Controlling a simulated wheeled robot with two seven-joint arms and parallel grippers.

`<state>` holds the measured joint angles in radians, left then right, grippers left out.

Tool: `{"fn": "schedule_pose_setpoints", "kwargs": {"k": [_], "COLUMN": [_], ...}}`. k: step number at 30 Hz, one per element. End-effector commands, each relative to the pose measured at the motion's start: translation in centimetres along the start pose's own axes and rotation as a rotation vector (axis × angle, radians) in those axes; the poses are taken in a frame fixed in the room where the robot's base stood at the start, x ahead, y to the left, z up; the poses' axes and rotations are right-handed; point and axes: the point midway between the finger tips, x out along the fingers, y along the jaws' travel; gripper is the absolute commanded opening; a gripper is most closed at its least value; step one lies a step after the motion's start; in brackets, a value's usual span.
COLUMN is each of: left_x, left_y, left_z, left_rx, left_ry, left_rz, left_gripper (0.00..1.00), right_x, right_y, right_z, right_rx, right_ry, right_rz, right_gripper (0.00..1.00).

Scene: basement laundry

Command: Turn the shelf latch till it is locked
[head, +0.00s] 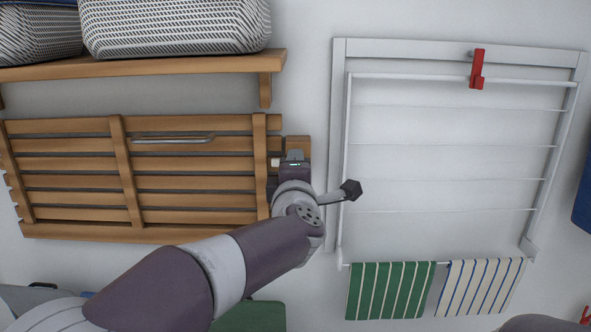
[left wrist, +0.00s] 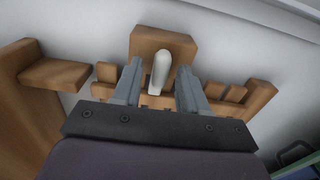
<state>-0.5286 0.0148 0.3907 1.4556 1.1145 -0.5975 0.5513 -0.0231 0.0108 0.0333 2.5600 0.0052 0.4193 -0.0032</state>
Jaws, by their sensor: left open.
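The shelf latch is a pale, rounded lever (left wrist: 161,70) on a wooden block (left wrist: 163,42) in the left wrist view. My left gripper (left wrist: 159,78) is open, with one finger on each side of the lever; I cannot tell whether either touches it. In the head view the block (head: 298,142) sits on the wall at the right end of the folded slatted wooden shelf (head: 180,183). My left gripper (head: 293,164) is in front of it and hides most of the latch. My right gripper is not in view.
A wooden wall shelf (head: 150,69) with woven baskets (head: 175,28) is above. A metal handle (head: 172,140) is on the slatted shelf. To the right is a white drying rack (head: 345,150) with a red clip (head: 477,70) and striped towels (head: 390,290).

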Motion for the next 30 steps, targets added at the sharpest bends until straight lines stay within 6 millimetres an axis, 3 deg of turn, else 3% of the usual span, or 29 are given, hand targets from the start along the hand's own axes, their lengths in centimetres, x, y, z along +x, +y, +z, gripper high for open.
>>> {"fn": "schedule_pose_setpoints", "kwargs": {"k": [5, 12, 16, 21, 30], "left_x": [-2.6, -8.9, -11.3, -12.6, -12.6], "left_y": [-0.2, -0.1, -0.1, 0.0, -0.1], "left_z": [0.0, 0.1, 0.0, -0.1, 0.3], "left_rx": [-0.001, -0.002, -0.002, -0.001, 0.021], "left_ry": [-0.003, -0.004, -0.003, -0.001, -0.02], "left_rz": [0.002, 0.003, 0.001, 0.001, -0.007], "left_gripper": [0.43, 0.43, 0.43, 0.43, 0.43], "right_x": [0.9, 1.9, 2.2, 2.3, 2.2], "right_y": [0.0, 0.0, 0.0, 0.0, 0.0], "right_z": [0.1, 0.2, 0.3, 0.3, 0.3], "right_rx": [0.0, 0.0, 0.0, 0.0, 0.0], "right_ry": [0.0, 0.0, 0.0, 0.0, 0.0], "right_rz": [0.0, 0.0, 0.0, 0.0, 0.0], "right_gripper": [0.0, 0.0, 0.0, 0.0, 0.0]}}
